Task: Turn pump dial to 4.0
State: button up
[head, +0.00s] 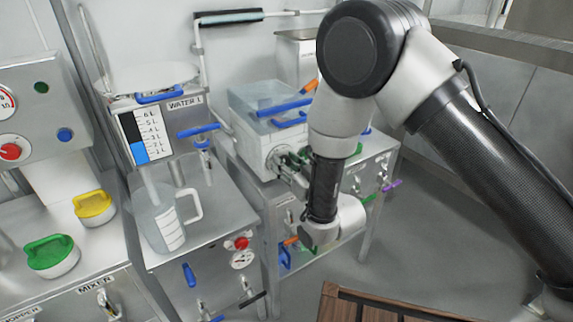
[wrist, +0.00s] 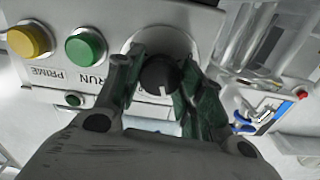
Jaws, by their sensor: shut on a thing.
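The pump dial (wrist: 160,75) is a black knob with a white pointer mark, on a pale round plate on the pump's front panel. In the wrist view my gripper (wrist: 158,72) has one finger on each side of the dial and is shut on it. The scale numbers around the dial are hidden or too blurred to read. In the head view my gripper (head: 292,163) reaches the front of the white pump box (head: 258,150), and the dial is hidden there.
A green RUN button (wrist: 86,46) and a yellow PRIME button (wrist: 30,39) sit beside the dial. A clear jug (head: 170,222) stands on the steel bench left of the pump. Blue-handled valves (head: 198,131) stand near the arm. Open floor lies at the right.

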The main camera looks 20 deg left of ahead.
jog(key=m, duration=0.4)
jog(key=shift+m, duration=0.4)
jog(key=m, duration=0.4)
jog(key=shift+w+m, duration=0.1)
jog(key=shift+m, duration=0.2)
jog(key=m, duration=0.4)
jog(key=shift+d+f+m, duration=0.1)
jog(key=shift+m, duration=0.2)
jog(key=m, duration=0.4)
jog(key=shift+m, duration=0.4)
jog(key=shift+f, duration=0.1)
jog(key=o, duration=1)
jog(key=v, duration=0.7)
jog(key=shift+d, duration=0.2)
